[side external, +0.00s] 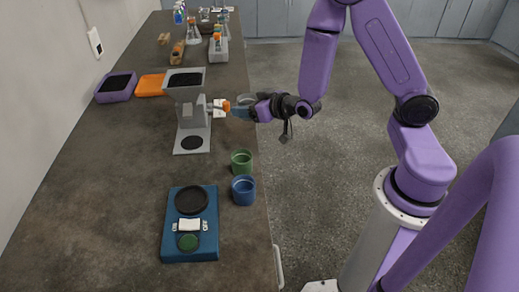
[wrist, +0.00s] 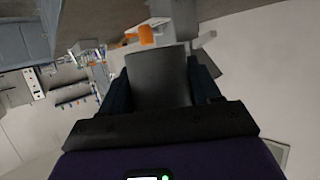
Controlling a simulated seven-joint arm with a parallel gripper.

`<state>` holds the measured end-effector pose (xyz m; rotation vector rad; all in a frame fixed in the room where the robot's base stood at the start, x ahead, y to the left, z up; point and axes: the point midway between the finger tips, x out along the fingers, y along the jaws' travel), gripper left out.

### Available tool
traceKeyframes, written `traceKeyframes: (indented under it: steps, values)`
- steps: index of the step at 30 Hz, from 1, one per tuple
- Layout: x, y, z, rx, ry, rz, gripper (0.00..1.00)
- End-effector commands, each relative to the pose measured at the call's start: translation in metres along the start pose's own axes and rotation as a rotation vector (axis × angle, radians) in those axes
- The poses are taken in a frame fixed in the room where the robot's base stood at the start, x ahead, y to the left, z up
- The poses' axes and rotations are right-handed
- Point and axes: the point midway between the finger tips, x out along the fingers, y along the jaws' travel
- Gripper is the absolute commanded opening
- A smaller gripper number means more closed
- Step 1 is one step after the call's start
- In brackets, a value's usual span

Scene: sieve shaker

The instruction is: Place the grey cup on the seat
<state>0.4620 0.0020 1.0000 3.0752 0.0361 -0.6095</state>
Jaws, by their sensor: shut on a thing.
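My gripper (side external: 247,110) is at the right edge of the bench, beside the grey hopper machine. It is shut on the grey cup (wrist: 160,77), which fills the space between the fingers in the wrist view. In the side view the grey cup (side external: 246,98) shows only partly, at the fingers. Two round dark spots could be the seat; I cannot tell which. One is the black disc (side external: 191,199) on the blue ON/OFF device. The other is the dark disc (side external: 192,143) on the base of the hopper machine. No cup stands on either.
A green cup (side external: 241,163) and a blue cup (side external: 243,191) stand near the bench's right edge. The hopper machine (side external: 188,110) has an orange knob (side external: 226,106) close to my gripper. Purple (side external: 116,87) and orange (side external: 151,85) trays lie at the back left. The front-left bench is clear.

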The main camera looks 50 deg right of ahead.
Motion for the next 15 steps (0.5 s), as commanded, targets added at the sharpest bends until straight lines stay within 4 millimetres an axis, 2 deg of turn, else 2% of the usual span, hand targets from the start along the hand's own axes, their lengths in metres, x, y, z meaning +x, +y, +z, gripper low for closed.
traceKeyframes:
  steps: [7,15]
  values:
    - [0.010,-0.011,-0.001,-0.068,0.001,-0.142,0.31]
    - [0.012,-0.025,0.001,-0.126,0.000,-0.300,0.31]
